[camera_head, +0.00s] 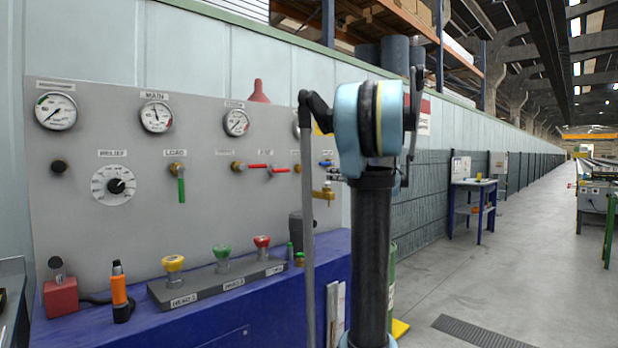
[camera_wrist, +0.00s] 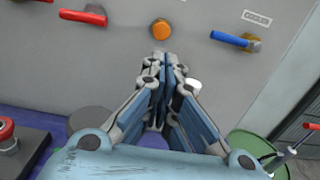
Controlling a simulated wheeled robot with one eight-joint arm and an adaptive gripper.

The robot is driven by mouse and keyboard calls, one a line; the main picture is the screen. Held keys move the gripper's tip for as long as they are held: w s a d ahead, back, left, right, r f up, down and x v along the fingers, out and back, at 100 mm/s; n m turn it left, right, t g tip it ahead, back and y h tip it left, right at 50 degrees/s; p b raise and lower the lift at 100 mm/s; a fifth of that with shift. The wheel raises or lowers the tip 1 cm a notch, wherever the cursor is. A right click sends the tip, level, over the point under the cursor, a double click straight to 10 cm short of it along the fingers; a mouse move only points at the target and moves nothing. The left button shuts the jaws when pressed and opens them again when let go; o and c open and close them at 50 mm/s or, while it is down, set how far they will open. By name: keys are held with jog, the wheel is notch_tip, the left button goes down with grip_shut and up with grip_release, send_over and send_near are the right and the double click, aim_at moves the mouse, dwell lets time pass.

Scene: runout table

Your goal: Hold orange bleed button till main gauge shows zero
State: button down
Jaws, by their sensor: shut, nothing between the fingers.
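The orange bleed button (camera_wrist: 161,29) is a round orange knob on the grey panel, at the top middle of the wrist view. In the head view my arm hides that part of the panel. My gripper (camera_wrist: 161,62) is shut and empty. Its fingertips point at the panel and appear just below the button in the wrist view, apart from it in the picture; the depth gap is unclear. The main gauge (camera_head: 156,116) is a white dial under the MAIN label in the head view. Its needle seems to point upward; its numbers are too small to read.
A red lever (camera_wrist: 84,17) is left of the button and a blue lever (camera_wrist: 234,40) right of it. A brass tap (camera_head: 324,192) juts from the panel near my arm. Colored head buttons (camera_head: 173,263) stand on the blue bench (camera_head: 215,325). Open floor lies right.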

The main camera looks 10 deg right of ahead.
aim_at(303, 171)
jog(key=x, duration=1.4)
jog(key=shift+f, duration=0.1)
jog(key=shift+w+a+r, duration=0.2)
jog(key=shift+w+a, duration=0.3)
jog(key=shift+w, duration=0.2)
jog(key=shift+a, duration=0.15)
